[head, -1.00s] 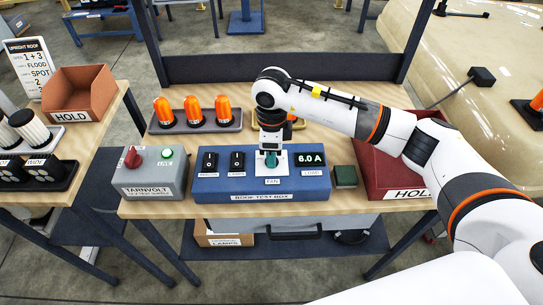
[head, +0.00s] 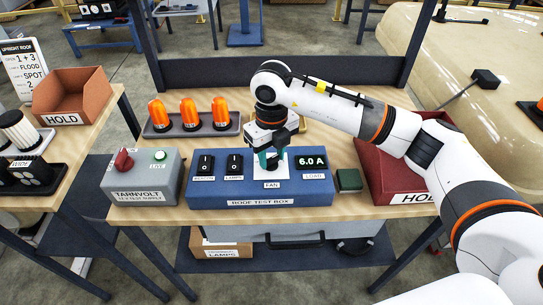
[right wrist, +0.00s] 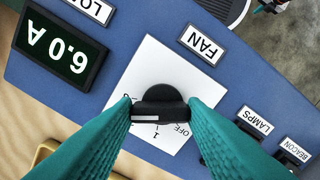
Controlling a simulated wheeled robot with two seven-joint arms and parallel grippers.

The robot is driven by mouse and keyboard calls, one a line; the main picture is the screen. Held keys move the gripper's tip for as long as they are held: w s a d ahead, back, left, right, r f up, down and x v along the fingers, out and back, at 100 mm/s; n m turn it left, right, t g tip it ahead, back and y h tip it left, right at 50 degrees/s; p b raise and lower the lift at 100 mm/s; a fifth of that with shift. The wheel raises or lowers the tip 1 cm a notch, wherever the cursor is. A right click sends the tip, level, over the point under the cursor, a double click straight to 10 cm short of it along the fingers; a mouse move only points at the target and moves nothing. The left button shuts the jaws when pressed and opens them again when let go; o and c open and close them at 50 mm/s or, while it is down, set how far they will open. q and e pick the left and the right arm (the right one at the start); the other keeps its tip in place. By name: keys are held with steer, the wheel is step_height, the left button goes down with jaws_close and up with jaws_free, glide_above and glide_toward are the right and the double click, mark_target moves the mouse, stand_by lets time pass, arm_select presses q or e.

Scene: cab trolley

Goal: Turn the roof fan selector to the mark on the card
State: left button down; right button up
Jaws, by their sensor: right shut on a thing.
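The fan selector is a black knob (right wrist: 158,103) on a white dial plate (right wrist: 150,60), beside the FAN label (right wrist: 202,45) on the blue roof test box (head: 215,196). My right gripper (head: 268,162) points down at it, its teal fingers shut on the knob from both sides. In the right wrist view, OFF and 1 show at the plate's near edge; other marks are partly hidden. I cannot tell which mark the knob points to. The card (head: 20,68) stands at the far left, headed UPRIGHT ROOF; its lower lines are too small to read. My left gripper is out of view.
The load display (head: 311,162) reads 6.0 A. BEACON (head: 205,164) and LAMPS (head: 235,163) switches sit left of the knob. A grey supply box (head: 145,180) with a red knob and green LIVE light is further left. Orange beacons (head: 189,113) stand behind.

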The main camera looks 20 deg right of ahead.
mark_target(272, 158)
steer(key=shift+m, duration=1)
steer(key=shift+r+b, duration=0.1)
steer(key=shift+b, duration=0.2)
steer(key=o, duration=1)
step_height(272, 158, up, 12)
steer(key=b, duration=0.1)
steer(key=shift+b, duration=0.35)
